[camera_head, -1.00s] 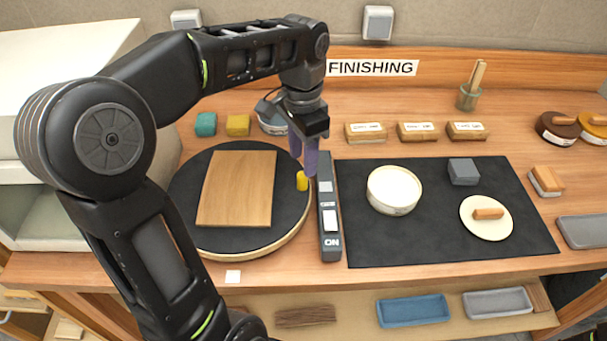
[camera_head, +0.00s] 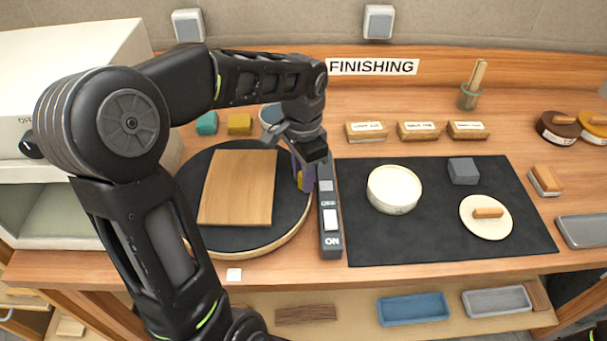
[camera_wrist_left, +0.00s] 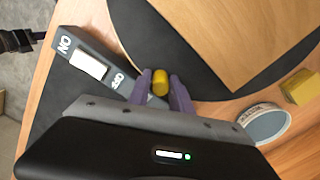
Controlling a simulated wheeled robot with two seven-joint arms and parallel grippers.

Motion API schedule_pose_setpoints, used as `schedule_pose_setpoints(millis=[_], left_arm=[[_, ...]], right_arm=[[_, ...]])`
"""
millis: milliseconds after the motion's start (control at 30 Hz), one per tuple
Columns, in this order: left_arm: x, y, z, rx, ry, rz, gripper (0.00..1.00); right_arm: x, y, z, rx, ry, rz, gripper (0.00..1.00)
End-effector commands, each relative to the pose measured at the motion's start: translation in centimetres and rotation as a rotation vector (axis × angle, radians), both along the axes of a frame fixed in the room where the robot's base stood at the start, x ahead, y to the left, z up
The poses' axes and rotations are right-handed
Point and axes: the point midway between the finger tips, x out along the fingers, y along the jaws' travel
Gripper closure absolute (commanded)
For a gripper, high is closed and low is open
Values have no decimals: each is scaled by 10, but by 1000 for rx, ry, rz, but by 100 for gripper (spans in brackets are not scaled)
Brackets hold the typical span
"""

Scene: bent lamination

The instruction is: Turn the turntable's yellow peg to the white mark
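The round black turntable (camera_head: 247,238) has a light wooden rim and carries a rectangular wooden board (camera_head: 238,190). Its yellow peg (camera_head: 299,177) stands near the right edge, partly hidden by my left gripper (camera_head: 302,184). In the left wrist view the peg (camera_wrist_left: 160,82) is between the two purple fingers (camera_wrist_left: 160,90), with little gap on either side. The left gripper looks open around it; contact is not clear. A white mark (camera_head: 233,274) lies on the table in front of the turntable.
A grey switch box (camera_head: 330,235) marked ON and OFF stands close against the turntable's right side. A black mat (camera_head: 430,235) with a white bowl (camera_head: 394,190) lies beyond it. Yellow and green blocks (camera_head: 239,124) sit behind the turntable, and a white oven-like box (camera_head: 75,90) is left.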

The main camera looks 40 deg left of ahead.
Motion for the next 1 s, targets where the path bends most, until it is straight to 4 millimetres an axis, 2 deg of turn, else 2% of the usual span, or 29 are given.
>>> schedule_pose_setpoints(millis=[33, 300, 1000], left_arm=[[0, 0, 0, 0, 0, 0, 80], [0, 0, 0, 0, 0, 0, 100], [0, 0, 1, 0, 0, 0, 100]], right_arm=[[0, 0, 0, 0, 0, 0, 64], [0, 0, 0, 0, 0, 0, 64], [0, 0, 0, 0, 0, 0, 64]])
